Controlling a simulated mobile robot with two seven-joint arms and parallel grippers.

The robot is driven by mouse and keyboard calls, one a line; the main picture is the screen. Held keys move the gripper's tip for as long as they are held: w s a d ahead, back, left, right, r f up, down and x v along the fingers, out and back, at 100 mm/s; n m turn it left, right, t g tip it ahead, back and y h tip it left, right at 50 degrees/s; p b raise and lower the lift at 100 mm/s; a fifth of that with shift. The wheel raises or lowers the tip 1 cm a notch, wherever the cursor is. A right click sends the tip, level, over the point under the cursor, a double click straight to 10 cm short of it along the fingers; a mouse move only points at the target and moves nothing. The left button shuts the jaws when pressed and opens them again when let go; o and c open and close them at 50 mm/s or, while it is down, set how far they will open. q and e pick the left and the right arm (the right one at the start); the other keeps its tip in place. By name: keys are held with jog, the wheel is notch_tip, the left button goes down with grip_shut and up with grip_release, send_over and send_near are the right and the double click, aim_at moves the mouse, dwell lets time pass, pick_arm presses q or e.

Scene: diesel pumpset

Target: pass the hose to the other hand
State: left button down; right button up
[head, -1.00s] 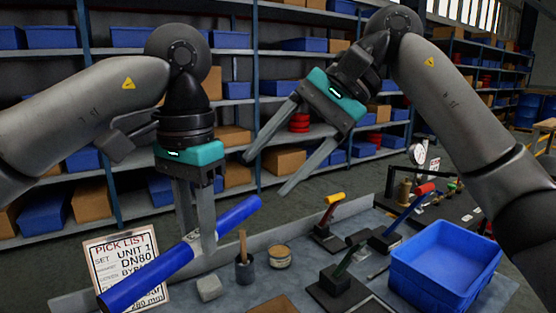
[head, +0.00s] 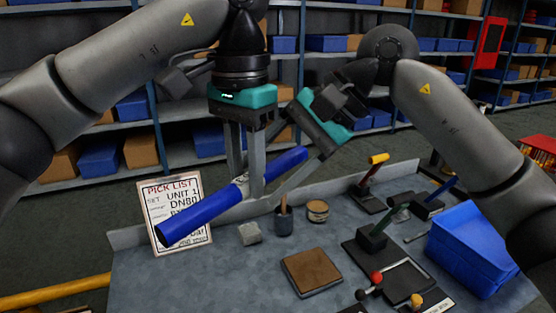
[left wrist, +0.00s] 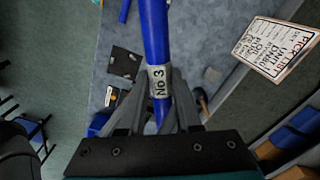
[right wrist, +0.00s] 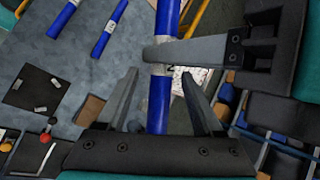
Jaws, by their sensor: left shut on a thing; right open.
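The blue hose (head: 192,221) is held tilted above the bench, its right end higher in the head view. A pale label reading NO 3 (left wrist: 157,80) wraps it. My left gripper (head: 250,192) is shut on the hose at this label, as the left wrist view (left wrist: 152,105) also shows. My right gripper (head: 275,175) is open, close to the right of the left one. In the right wrist view its fingers (right wrist: 158,78) stand on either side of the hose (right wrist: 158,108), just beside the left gripper's finger. Contact with the hose cannot be told.
A pick list (head: 160,200) stands behind the hose's lower end. Two blue hoses (right wrist: 108,28) lie there.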

grip_shut()
dwell(0.5)
pick_arm(q)
jog(key=c, duration=0.5)
grip_release()
jog(key=shift+r, duration=0.1)
